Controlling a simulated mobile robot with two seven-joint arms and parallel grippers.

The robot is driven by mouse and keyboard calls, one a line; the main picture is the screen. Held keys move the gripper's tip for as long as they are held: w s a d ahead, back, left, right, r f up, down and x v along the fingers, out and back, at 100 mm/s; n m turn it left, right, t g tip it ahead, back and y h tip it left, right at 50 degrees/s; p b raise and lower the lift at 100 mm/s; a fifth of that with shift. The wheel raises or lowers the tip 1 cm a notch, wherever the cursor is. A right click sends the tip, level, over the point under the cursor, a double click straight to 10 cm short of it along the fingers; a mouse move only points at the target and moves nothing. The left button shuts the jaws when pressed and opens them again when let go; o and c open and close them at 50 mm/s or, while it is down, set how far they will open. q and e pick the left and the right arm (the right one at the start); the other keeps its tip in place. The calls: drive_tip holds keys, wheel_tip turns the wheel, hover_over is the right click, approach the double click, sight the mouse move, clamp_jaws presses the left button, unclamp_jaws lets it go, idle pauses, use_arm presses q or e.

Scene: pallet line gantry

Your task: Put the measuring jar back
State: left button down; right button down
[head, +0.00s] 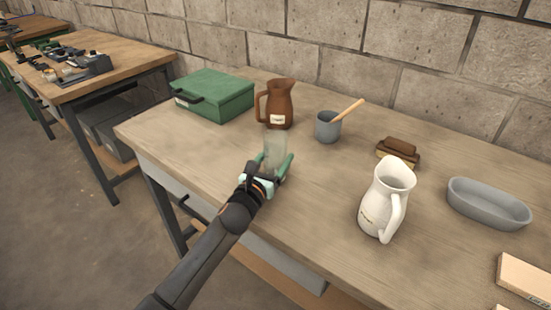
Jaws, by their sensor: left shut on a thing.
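The measuring jar (275,148) looks like a clear, pale glass cylinder in the head view. It stands upright between the fingers of my left gripper (270,173), over the left front part of the wooden table (310,205). My left gripper is shut on the jar, and its fingers hide the jar's lower part. I cannot tell whether the jar's base touches the table. My right gripper is not in view.
Behind the jar stand a brown jug (280,104), a green case (214,95) and a grey cup (327,127) with a wooden handle. A brush (398,151), white jug (387,198), grey oval dish (488,203) and wooden block (526,276) are to the right.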

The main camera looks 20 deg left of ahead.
use_arm(q)
unclamp_jaws()
drive_tip(key=shift+f, duration=0.1)
drive_tip(key=shift+s, duration=0.1)
drive_tip(key=s, duration=0.4)
drive_tip(key=s+a, duration=0.1)
drive_tip(key=s, duration=0.6)
drive_tip(key=shift+s+a, duration=0.2)
drive_tip(key=shift+s, duration=0.2)
